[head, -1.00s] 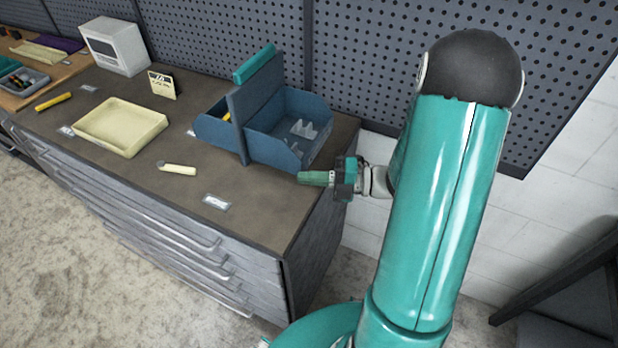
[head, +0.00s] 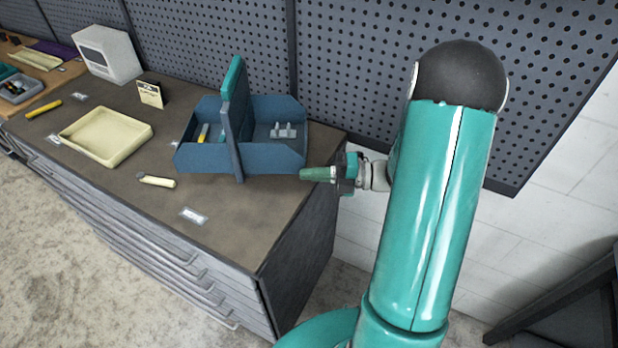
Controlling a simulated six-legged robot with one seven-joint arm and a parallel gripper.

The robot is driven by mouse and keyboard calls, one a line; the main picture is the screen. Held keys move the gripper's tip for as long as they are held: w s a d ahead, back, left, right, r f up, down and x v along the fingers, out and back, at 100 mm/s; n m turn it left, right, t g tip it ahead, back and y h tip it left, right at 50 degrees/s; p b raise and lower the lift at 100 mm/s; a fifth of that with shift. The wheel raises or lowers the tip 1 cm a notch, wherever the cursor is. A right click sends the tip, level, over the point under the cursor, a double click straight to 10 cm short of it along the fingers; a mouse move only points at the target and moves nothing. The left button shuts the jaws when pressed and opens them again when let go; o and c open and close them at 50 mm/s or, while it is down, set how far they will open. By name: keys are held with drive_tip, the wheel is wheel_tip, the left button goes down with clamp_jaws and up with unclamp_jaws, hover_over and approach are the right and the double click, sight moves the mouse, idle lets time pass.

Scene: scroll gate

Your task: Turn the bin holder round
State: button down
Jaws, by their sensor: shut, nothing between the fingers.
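The bin holder (head: 262,160) is a blue two-bin caddy with a tall central divider and a teal handle on top. It stands upright on the brown cabinet top near the back edge. Its left bin holds a yellow item; its right bin holds a grey pronged piece (head: 283,131). My gripper (head: 304,174) is shut and empty, pointing left, at the holder's front right corner. I cannot tell whether the fingertips touch it.
A cream tray (head: 146,133), a cream-handled tool (head: 158,181), a label plate (head: 193,215) and a small sign (head: 151,94) lie or stand left of the holder. A white box (head: 107,53) is farther back. A pegboard (head: 385,60) rises behind.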

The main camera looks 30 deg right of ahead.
drive_tip(key=shift+w+d, duration=3.3)
drive_tip(key=shift+d, duration=0.05)
drive_tip(key=shift+w, duration=0.15)
drive_tip(key=shift+d+r, duration=0.1)
